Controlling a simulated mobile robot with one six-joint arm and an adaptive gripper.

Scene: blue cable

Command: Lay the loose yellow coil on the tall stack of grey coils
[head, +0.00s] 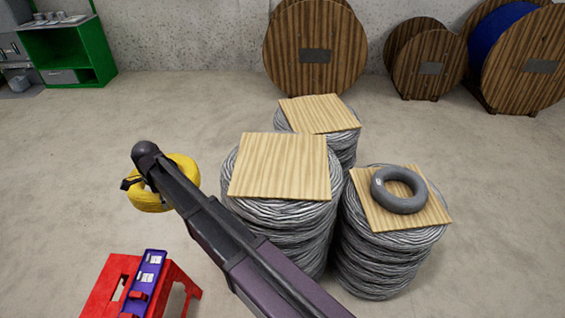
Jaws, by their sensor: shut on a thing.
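The loose yellow coil (181,168) hangs at the left of the head view, tilted, beyond the end of my arm. My gripper (133,185) is shut on its left side; my arm hides part of the coil and the fingertips show poorly. The coil appears held above the floor, left of the stacks. The middle stack of grey coils (312,238) looks the tallest. A bare, square wooden board (278,168) lies on its top. My arm crosses in front of this stack's lower left part.
A right stack (375,268) bears a board with a dark grey coil (398,190). A stack behind (345,146) has a bare board. A red stool (105,285) with a purple case (148,278) stands front left. Wooden drums (313,50) line the wall.

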